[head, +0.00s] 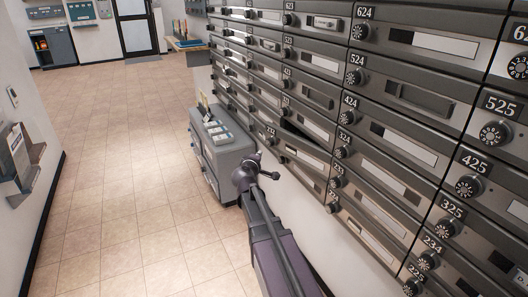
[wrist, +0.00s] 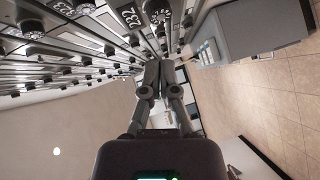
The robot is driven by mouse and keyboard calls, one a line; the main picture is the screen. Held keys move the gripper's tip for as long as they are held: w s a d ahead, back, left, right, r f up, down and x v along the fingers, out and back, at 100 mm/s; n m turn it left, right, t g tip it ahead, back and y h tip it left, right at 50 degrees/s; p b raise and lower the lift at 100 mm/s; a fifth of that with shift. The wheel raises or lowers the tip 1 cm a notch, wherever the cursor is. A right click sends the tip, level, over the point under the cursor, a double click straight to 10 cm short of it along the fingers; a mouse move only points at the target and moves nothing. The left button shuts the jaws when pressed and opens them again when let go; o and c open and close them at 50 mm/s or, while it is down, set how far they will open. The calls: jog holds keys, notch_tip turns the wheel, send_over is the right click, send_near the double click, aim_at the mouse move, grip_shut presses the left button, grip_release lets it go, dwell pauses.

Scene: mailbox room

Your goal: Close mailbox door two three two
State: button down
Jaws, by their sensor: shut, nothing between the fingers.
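My gripper (head: 273,177) is shut and empty, in front of the lower rows, below and left of that slanted door. In the wrist view my shut gripper (wrist: 160,66) reaches toward the wall. I cannot tell whether it touches a door.
Rows of mailbox doors with round dials fill the right side, including door 424 (head: 390,145). A grey cabinet (head: 228,150) with papers on top stands just left of my gripper. The tiled floor (head: 110,150) is clear to the left. A wall shelf (head: 22,165) is at far left.

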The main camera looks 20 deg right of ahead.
jog(key=shift+w+a+f+n+t+y+b, duration=0.1)
jog(key=shift+w+f+n+t+y+b, duration=0.25)
jog(key=shift+w+n+t+b, duration=0.35)
jog(key=shift+w+a+f+n+t+y+b, duration=0.1)
jog(key=shift+w+f+n+t+b, duration=0.4)
jog(key=shift+w+n, duration=0.4)
jog(key=shift+w+f+n+t+y+b, duration=0.25)
jog(key=shift+w+f+n+t+b, duration=0.15)
jog(key=shift+w+n+b, duration=0.35)
jog(key=s+d+x, duration=0.1)
jog(key=d+x, duration=0.1)
jog(key=x, duration=1)
jog(key=shift+d, duration=0.45)
jog(key=shift+w, duration=0.1)
jog(key=shift+d, duration=0.1)
